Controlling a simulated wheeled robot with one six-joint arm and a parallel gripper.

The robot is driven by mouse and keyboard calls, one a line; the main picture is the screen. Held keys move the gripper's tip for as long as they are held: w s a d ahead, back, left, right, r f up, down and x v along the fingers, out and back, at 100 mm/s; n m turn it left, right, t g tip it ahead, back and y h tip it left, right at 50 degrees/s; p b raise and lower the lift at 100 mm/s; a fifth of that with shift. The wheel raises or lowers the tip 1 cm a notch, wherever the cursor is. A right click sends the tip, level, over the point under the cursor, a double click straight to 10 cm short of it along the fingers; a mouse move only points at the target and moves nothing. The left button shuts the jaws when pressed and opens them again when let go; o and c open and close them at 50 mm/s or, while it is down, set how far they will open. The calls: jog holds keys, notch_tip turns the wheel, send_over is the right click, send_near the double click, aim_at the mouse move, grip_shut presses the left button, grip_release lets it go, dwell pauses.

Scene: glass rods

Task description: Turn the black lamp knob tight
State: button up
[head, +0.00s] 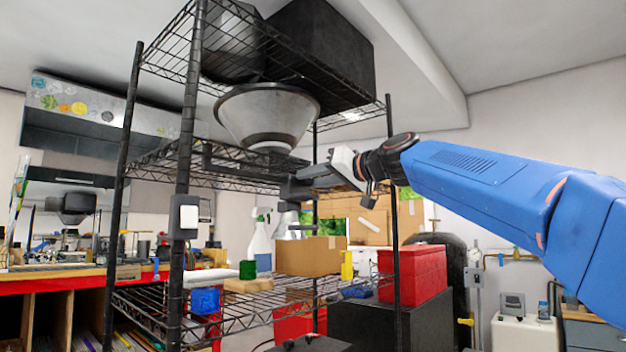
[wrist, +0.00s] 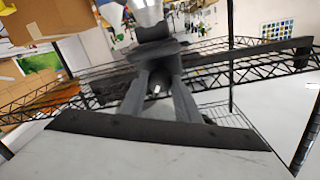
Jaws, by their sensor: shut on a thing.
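The lamp is a grey metal cone (head: 265,115), wide at the top, at the middle of the black wire rack in the head view. My gripper (head: 290,188) reaches in from the right, just below the lamp's narrow end. In the wrist view my gripper (wrist: 157,62) has its two dark fingers converging on a black piece, which I take for the lamp knob (wrist: 153,32), below a silver part (wrist: 147,10). The gripper is shut on it. The fingers hide part of the knob, and its turn angle cannot be told. In the head view the knob does not stand out from the dark fingers.
Black rack posts (head: 183,130) stand left of the gripper, and wire shelves (head: 160,158) run close by. Below are a spray bottle (head: 261,245), a cardboard box (head: 310,256) and a red toolbox (head: 412,273).

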jog(key=m, duration=1.1)
jog(key=shift+w+g+y, duration=0.1)
jog(key=shift+g+y, duration=0.2)
jog(key=shift+g, duration=0.1)
jog(key=shift+f, duration=0.1)
jog(key=o, duration=1)
jog(key=shift+o, duration=0.2)
